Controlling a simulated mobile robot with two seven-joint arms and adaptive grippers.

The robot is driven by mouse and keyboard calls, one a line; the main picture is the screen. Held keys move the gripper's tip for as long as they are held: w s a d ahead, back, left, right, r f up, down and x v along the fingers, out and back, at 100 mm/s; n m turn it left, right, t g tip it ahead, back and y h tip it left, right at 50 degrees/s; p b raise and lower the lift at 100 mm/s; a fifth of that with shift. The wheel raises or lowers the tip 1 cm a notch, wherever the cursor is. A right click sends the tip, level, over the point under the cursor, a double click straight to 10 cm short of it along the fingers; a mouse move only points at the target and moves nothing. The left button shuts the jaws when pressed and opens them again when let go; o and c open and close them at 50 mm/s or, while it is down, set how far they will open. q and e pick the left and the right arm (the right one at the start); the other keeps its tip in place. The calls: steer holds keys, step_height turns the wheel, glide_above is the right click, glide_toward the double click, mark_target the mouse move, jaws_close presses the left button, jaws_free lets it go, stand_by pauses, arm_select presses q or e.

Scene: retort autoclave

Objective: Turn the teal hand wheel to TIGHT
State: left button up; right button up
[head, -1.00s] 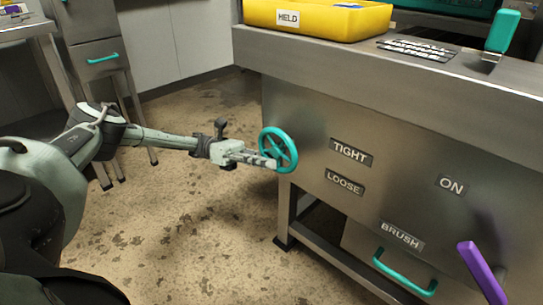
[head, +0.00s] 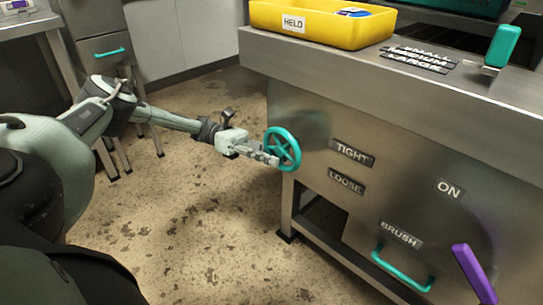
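The teal hand wheel (head: 284,148) stands out from the left part of the steel front panel. The TIGHT label (head: 352,152) is to its right, with the LOOSE label (head: 346,181) below that. My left gripper (head: 268,159) reaches in from the left, its fingers at the wheel's left rim and overlapping it in the picture. I cannot tell whether the fingers touch or grip the rim, or how far apart they are. My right gripper is not in view.
A yellow HELD bin (head: 322,22) sits on the bench top. A teal lever (head: 502,46) stands at the top right. A purple ON handle (head: 474,273) and a teal BRUSH drawer handle (head: 402,270) are lower right.

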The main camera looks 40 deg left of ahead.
arm_select(q)
steer(key=shift+o, duration=0.3)
steer(key=shift+r, duration=0.1)
step_height(320, 180, up, 10)
steer(key=shift+f, duration=0.1)
stand_by(0.8)
